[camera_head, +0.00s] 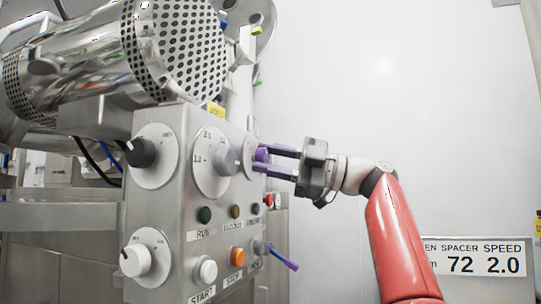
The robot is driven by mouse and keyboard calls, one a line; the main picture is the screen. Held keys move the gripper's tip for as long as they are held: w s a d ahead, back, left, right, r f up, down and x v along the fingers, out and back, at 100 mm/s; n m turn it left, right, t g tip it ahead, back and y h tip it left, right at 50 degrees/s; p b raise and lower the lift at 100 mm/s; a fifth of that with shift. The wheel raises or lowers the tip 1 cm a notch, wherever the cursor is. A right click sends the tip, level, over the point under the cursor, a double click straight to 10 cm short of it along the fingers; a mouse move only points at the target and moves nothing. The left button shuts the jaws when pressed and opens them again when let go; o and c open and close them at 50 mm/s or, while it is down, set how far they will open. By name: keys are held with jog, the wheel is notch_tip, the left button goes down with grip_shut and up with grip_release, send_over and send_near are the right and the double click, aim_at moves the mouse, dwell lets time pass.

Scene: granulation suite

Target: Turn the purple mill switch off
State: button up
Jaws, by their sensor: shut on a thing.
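The purple switch (261,155) is a knob at the upper right of a steel control panel (178,213). It sits on a round pale dial plate (249,157), seen at a steep angle. My gripper (268,159) comes in from the right, its two dark fingers with purple tips shut on the purple knob. The fingers partly cover the knob, so I cannot read its position.
The panel also carries a black knob (141,153), a grey knob (226,161), a white knob (135,260) and several push buttons. A purple-handled lever (283,258) sticks out below my gripper. A perforated steel drum (178,47) hangs above. The right side is open before a pale wall.

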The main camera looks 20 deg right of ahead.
dwell(0.4)
jog(key=o, duration=1)
jog(key=v, duration=0.8)
jog(key=shift+a, duration=0.1)
